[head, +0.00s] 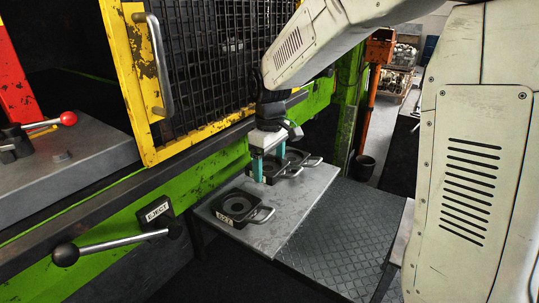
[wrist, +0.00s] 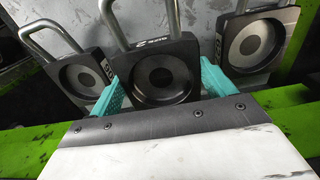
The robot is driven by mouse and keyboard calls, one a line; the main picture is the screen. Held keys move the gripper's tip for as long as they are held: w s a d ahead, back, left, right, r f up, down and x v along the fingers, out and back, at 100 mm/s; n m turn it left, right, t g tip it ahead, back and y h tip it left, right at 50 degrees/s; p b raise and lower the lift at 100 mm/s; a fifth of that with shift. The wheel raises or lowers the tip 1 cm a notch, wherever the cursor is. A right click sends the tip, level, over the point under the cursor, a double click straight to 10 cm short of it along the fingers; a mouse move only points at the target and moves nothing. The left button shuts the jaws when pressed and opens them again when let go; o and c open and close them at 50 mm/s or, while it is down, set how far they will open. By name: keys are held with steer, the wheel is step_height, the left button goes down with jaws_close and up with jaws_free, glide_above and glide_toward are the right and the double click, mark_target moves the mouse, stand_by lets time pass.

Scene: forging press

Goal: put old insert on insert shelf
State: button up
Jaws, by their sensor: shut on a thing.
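My gripper (head: 268,166) is over the grey insert shelf (head: 287,212), its two teal fingers pointing down. In the wrist view the gripper (wrist: 161,84) is shut on the middle insert (wrist: 155,97), a dark square block with a round recess and a metal loop handle. I take this for the old insert; its marking is hard to read. It is at or just above the shelf surface; I cannot tell if it touches. In the head view the fingers partly hide it.
A second insert (head: 238,206) with a white label sits at the shelf's near end. A third (head: 299,158) is at the far end, close to the held one. The green press frame (head: 110,222) and yellow mesh guard (head: 205,130) rise close behind. A tread plate (head: 350,235) lies right.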

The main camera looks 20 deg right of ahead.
mark_target(269, 169)
steer(key=shift+f, duration=1.75)
steer(key=shift+f, duration=0.1)
steer(key=o, duration=2)
steer(key=shift+f, duration=0.1)
steer(key=shift+c, duration=0.2)
step_height(269, 169, up, 12)
steer(key=shift+f, duration=0.15)
steer(key=s+d+m, duration=0.1)
steer(key=s+m, duration=0.2)
steer(key=s, duration=1.1)
steer(key=s+d+m+t, duration=0.1)
steer(key=s+d+m, duration=0.1)
steer(key=s, duration=1.3)
steer(key=shift+m, duration=0.9)
steer(key=shift+f, duration=0.1)
